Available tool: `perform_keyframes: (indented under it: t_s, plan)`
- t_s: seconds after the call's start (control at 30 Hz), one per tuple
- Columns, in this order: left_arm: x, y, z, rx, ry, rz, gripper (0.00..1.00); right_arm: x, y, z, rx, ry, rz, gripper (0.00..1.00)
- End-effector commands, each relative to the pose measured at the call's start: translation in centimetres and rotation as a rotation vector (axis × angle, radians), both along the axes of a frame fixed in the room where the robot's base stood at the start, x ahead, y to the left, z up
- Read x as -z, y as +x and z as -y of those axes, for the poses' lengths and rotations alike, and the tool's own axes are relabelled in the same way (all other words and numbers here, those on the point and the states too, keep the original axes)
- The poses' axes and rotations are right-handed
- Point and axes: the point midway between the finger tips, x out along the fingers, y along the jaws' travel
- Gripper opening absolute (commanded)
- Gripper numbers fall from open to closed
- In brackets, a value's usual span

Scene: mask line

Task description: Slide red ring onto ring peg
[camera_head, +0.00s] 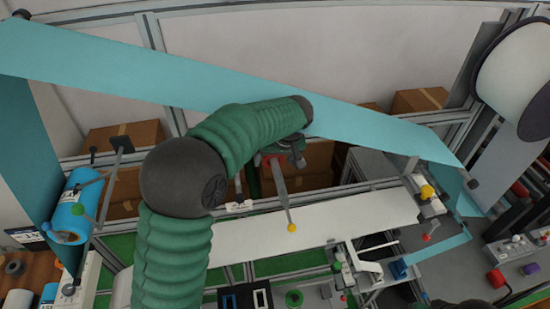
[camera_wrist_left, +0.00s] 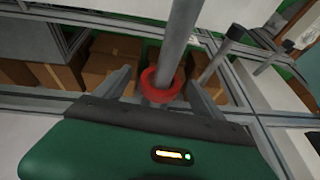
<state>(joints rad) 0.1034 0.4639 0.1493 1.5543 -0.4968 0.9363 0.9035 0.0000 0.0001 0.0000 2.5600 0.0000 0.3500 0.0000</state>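The red ring (camera_wrist_left: 161,86) is around a grey peg (camera_wrist_left: 181,40) in the left wrist view, low on the part of the peg that shows. My left gripper (camera_wrist_left: 158,84) is open, with one finger on each side of the ring and a small gap on both sides. In the head view, a bit of the red ring (camera_head: 273,161) shows beside my left gripper (camera_head: 285,152). A grey rod with a yellow ball end (camera_head: 281,195), which looks like the same peg, extends from there toward the front.
A teal web (camera_head: 200,85) stretches across the back above my left arm. A white conveyor strip (camera_head: 350,217) runs below the peg. Cardboard boxes (camera_head: 420,99) stand behind the frame. Another dark-capped rod (camera_wrist_left: 222,52) stands right of the peg. A blue roll (camera_head: 75,203) is at left.

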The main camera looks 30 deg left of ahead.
Motion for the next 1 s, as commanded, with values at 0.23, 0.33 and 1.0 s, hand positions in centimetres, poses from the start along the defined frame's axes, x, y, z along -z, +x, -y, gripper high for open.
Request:
perform_keyframes:
  t_s: [0.23, 0.33, 1.0]
  plan:
    - [-0.1, 0.0, 0.1, 0.000, 0.000, 0.001, 0.79, 0.1, 0.0, 0.0, 0.000, 0.000, 0.000, 0.00]
    - [-0.8, -0.2, 0.4, -0.001, 0.000, 0.004, 0.79, 0.7, 0.0, 0.0, 0.000, 0.000, 0.000, 0.00]
    - [-15.0, -3.7, 5.3, 0.001, -0.001, -0.001, 0.79, 4.8, 0.0, 0.0, 0.000, 0.000, 0.000, 0.00]
